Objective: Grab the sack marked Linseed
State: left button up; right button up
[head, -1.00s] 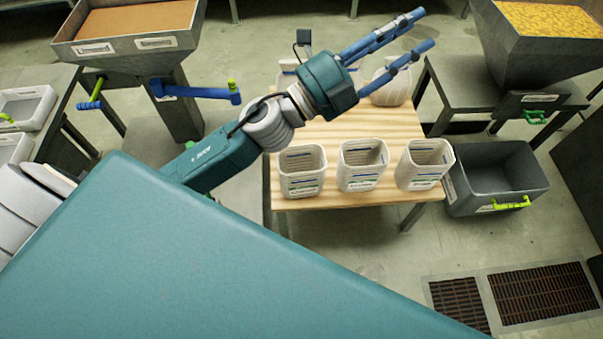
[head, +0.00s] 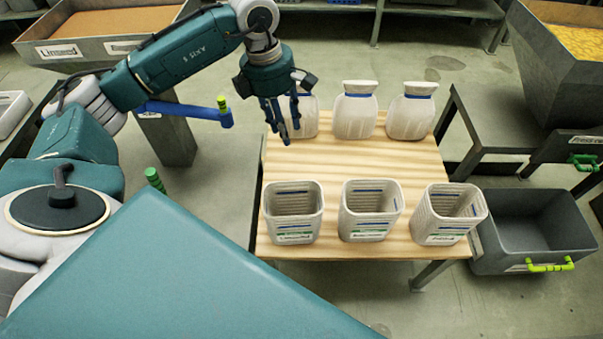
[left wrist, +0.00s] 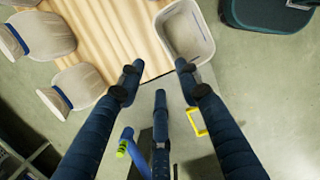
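Three pale, closed sacks with blue bands at their necks stand along the back of the wooden table: a left sack (head: 307,122), a middle sack (head: 354,112) and a right sack (head: 411,112). I can read no name on them. My left gripper (head: 284,130) hangs with its fingers downward in front of the left sack, covering part of it in the head view. In the left wrist view its dark blue fingers (left wrist: 158,95) are spread with nothing between them. Two sacks also show at the left there (left wrist: 75,90). My right gripper is not in view.
Three open, pale ribbed containers with small labels stand along the table's front: left (head: 292,212), middle (head: 369,212) and right (head: 447,215). A hopper marked Linseed (head: 100,50) stands back left, with a blue lever (head: 185,110) near it. A grey bin (head: 535,235) is right.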

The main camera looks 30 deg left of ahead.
pick_arm(q)
notch_tip(320, 180, down, 12)
jog(key=b, duration=1.6)
send_near(295, 195)
jog(key=shift+w+a+f, duration=0.1)
jog(key=shift+w+f, duration=0.05)
jog(key=shift+f, duration=0.35)
jog(key=shift+w+a+f, duration=0.1)
jog(key=shift+w+f, duration=0.1)
jog(key=shift+f, duration=0.35)
jog(key=f, duration=0.3)
jog(key=shift+w+d+f+b, duration=0.2)
jog(key=shift+f+b, duration=0.05)
jog(key=shift+b, duration=0.05)
jog(key=f, duration=0.2)
jog(key=f+b, duration=0.1)
jog(key=f, duration=0.2)
jog(key=shift+w+d+f, duration=0.2)
jog(key=shift+d+f, duration=0.1)
jog(key=shift+d, duration=0.05)
jog(key=shift+r, duration=0.1)
grip_shut()
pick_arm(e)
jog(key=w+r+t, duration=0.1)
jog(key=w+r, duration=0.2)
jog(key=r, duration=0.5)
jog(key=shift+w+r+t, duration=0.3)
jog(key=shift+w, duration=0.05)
